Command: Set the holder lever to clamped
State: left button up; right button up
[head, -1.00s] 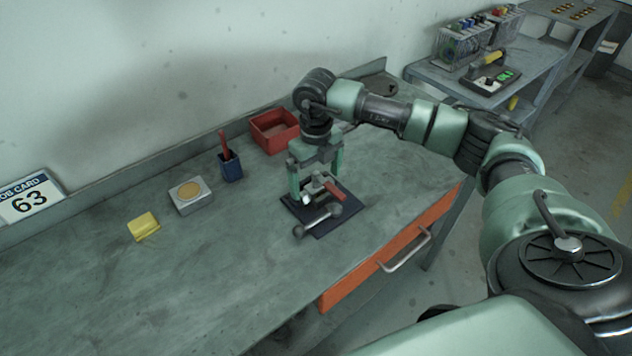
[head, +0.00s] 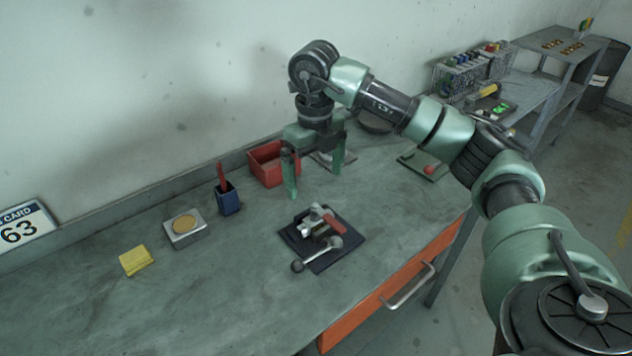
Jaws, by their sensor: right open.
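The holder (head: 345,249) is a dark square plate on the workbench, with a small metal fixture on top. Whether the lever stands at clamped cannot be read at this size. My left gripper is not in view.
A red bin (head: 264,170) stands behind the gripper, with a blue pen cup (head: 228,199), a grey box with a tan disc (head: 184,231) and a yellow pad (head: 136,260) to the left. A red-knobbed plate (head: 426,168) lies at right. The bench's front left is clear.

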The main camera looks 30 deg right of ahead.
aim_at(334, 243)
jog(key=z, duration=1.1)
